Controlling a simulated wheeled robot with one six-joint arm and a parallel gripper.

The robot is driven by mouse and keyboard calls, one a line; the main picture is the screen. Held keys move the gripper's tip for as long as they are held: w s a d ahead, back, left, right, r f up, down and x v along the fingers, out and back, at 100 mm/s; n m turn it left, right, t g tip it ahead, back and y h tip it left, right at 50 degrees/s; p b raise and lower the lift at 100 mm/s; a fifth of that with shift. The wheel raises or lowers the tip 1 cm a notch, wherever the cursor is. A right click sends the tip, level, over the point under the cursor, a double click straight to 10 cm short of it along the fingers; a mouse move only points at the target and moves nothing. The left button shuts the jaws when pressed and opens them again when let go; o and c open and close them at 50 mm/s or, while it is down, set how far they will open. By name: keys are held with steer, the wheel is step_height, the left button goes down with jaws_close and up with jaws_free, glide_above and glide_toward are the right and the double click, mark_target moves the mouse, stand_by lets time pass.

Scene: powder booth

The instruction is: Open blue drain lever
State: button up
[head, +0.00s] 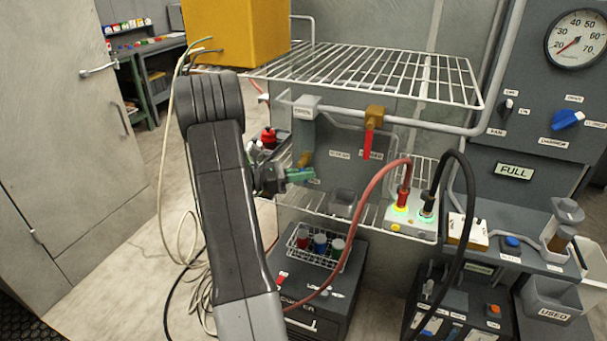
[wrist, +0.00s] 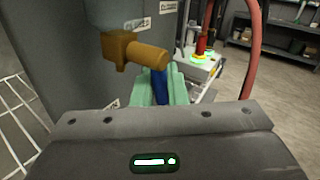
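The blue drain lever (wrist: 160,86) hangs at the brass valve (wrist: 133,52) in the wrist view. The same brass valve shows in the head view (head: 305,158), just above my gripper (head: 299,175). In the wrist view, the green fingers of my gripper (wrist: 160,90) lie on both sides of the lever with no clear gap, and look shut on it. The lever's lower part is hidden between the fingers and behind the gripper body. In the head view the fingers hide the lever.
A red lever (head: 367,144) hangs from another brass valve (head: 375,116) to the right. A wire shelf (head: 370,75) spans above. A red hose (head: 368,195) and black hose (head: 470,210) loop at the right. A wire basket (head: 318,262) with several cups stands below.

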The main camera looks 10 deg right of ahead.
steer(key=shift+w+a+m+y, duration=0.2)
steer(key=shift+m+y, duration=0.2)
steer(key=shift+y, duration=0.3)
steer(key=shift+w+a+m+y, duration=0.15)
steer(key=shift+m+y, duration=0.25)
steer(key=shift+y, duration=0.3)
jaws_close()
steer(key=shift+s, duration=0.1)
steer(key=o, duration=0.7)
jaws_free()
steer(key=b+v, duration=0.2)
steer(key=v, duration=1.2)
steer(key=shift+s+f, duration=0.1)
steer(key=shift+s, duration=0.1)
steer(key=shift+d, duration=0.1)
